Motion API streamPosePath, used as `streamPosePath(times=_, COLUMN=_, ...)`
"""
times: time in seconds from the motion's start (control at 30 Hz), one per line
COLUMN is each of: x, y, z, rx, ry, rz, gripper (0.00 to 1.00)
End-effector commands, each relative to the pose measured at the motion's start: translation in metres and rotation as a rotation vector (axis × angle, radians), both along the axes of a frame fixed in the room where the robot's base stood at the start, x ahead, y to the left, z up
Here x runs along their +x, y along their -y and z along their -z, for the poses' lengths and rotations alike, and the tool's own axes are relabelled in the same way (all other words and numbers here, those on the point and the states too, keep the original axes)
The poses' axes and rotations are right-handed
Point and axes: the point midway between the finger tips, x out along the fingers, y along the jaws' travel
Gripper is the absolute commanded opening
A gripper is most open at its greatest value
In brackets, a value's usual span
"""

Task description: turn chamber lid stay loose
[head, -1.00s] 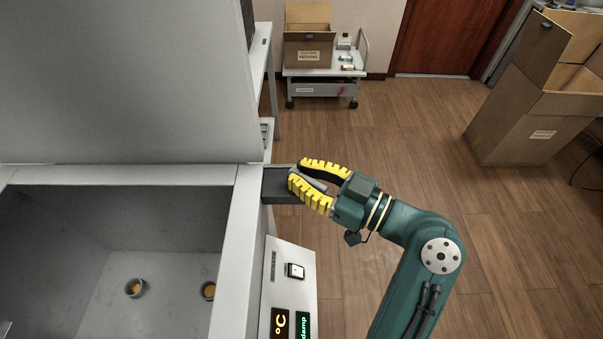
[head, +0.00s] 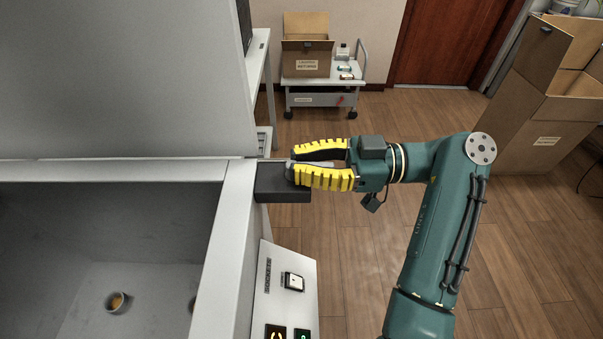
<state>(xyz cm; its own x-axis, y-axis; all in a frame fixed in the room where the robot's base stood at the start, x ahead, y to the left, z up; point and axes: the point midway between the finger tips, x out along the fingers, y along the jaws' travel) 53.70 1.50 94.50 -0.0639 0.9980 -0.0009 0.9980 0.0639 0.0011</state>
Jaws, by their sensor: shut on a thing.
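The chamber lid (head: 120,80) stands raised at the back of the open grey chamber (head: 240,190). A dark block (head: 283,187), apparently the lid stay's mount, sits on the chamber's right side near the hinge line. My gripper (head: 291,169) has yellow ribbed fingers and reaches in from the right, almost level, over this block. It is shut on the lid stay's grey lever (head: 318,163). Only a strip of the lever shows between the fingers; its inner end is mostly hidden.
A control panel (head: 270,275) with a white switch (head: 293,282) lies just in front of the block. A cart (head: 322,75) with a carton is behind; a large open carton (head: 550,105) stands right. Floor between is clear.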

Motion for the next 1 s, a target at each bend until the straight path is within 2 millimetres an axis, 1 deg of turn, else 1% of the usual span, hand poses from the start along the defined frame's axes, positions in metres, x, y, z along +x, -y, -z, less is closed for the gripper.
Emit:
streamPosePath(times=0.03, x=0.0004, y=-0.0013, z=0.0052, rx=0.001, ry=-0.001, rz=-0.017, gripper=0.00)
streamPosePath(times=0.3, x=0.0007, y=-0.0017, z=0.0024, rx=0.000, ry=-0.003, rz=-0.063, gripper=0.00)
streamPosePath(times=0.73, x=0.0006, y=-0.0017, z=0.0014, rx=0.000, ry=-0.003, rz=-0.069, gripper=0.00)
streamPosePath(times=0.77, x=0.0006, y=-0.0017, z=0.0014, rx=0.000, ry=-0.003, rz=-0.068, gripper=0.17)
streamPosePath(times=0.8, x=0.0006, y=-0.0017, z=0.0013, rx=0.000, ry=-0.003, rz=-0.068, gripper=0.25)
streamPosePath(times=0.87, x=0.0006, y=-0.0015, z=0.0012, rx=0.000, ry=-0.003, rz=-0.068, gripper=0.37)
streamPosePath(times=0.9, x=0.0007, y=-0.0014, z=0.0011, rx=0.000, ry=-0.003, rz=-0.068, gripper=0.40)
streamPosePath(times=1.0, x=0.0007, y=-0.0010, z=0.0007, rx=0.000, ry=-0.002, rz=-0.066, gripper=0.40)
